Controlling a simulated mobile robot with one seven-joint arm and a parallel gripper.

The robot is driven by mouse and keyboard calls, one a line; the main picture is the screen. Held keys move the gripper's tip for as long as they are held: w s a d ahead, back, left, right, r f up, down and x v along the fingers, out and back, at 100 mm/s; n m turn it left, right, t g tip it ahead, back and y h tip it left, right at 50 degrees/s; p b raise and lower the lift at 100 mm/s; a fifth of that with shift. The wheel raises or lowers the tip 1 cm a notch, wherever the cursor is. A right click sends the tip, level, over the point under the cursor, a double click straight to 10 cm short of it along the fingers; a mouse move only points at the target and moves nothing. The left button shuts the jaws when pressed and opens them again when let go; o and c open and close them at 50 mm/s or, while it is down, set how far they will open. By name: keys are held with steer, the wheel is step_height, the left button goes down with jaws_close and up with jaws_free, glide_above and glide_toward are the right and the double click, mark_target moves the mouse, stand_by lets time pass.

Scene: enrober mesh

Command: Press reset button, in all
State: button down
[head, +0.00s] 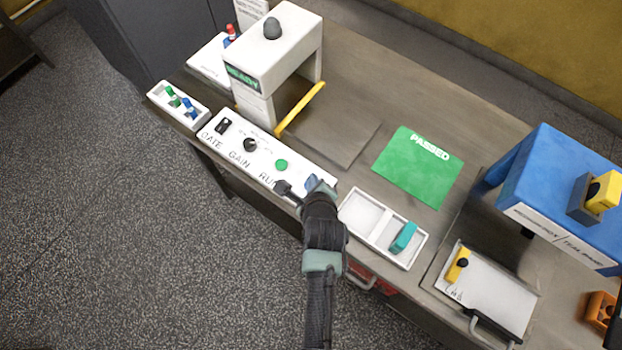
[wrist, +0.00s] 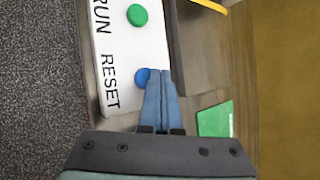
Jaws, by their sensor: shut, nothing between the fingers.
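The white control panel (head: 263,157) runs along the table's front edge, with labels GATE, GAIN and RUN readable in the head view. The blue round reset button (wrist: 142,77) sits above the RESET label in the wrist view, at the panel's end beyond the green RUN button (wrist: 137,15). My gripper (wrist: 158,72) is shut and empty, its blue-grey fingertips beside the button and overlapping its edge in the picture. I cannot tell whether they touch it. In the head view my gripper (head: 317,186) is over the panel's right end and partly hides that area.
A white fixture (head: 290,50) with a READY display and yellow bar (head: 300,109) stands behind the panel. A two-part white tray (head: 368,217) holding a teal block (head: 403,237) lies right of my gripper. A green PASSED mat (head: 418,166) lies behind it; a blue box (head: 560,190) stands farther right.

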step_height(320, 180, up, 5)
steer(key=p, duration=0.5)
stand_by(0.5)
stand_by(0.6)
